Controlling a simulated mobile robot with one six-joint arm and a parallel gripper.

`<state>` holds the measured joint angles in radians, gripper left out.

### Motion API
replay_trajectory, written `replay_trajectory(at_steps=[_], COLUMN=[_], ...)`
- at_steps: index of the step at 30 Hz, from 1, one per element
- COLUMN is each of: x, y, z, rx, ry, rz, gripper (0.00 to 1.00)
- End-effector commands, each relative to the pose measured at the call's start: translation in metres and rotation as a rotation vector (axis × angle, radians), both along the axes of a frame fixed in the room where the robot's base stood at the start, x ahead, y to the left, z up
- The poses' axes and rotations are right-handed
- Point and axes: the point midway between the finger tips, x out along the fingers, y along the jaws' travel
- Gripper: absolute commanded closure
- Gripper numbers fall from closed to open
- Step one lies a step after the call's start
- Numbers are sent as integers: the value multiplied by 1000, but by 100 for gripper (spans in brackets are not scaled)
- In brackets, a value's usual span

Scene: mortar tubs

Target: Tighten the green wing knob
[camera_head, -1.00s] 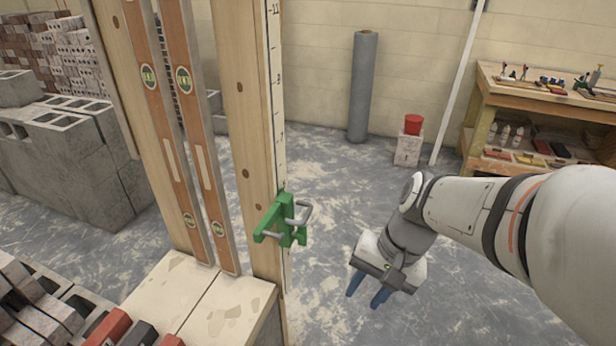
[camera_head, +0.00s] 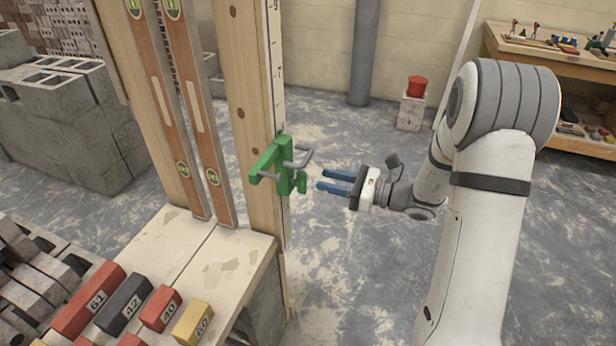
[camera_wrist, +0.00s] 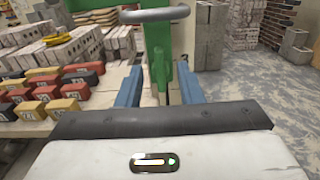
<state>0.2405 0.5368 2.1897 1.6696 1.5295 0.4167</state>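A green clamp (camera_head: 284,168) is fixed on the wooden post beside the measuring scale, with a grey bent bar on it. In the wrist view the green part (camera_wrist: 158,50) stands ahead of my gripper, with the grey bar (camera_wrist: 153,14) across its top.
The wooden post (camera_head: 250,120) and two orange spirit levels (camera_head: 205,120) stand left of the clamp. Numbered bricks (camera_head: 88,300) lie on the bench at lower left. A red tub (camera_head: 417,86) sits on a block behind.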

Motion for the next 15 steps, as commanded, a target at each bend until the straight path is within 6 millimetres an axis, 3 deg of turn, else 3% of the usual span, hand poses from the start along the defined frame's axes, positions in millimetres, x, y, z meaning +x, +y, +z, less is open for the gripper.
replay_trajectory(at_steps=[7, 15], x=[13, 19], y=[39, 54], z=[0, 0], rx=[-2, -3], ry=[-2, -2], rz=[4, 1], gripper=[66, 66])
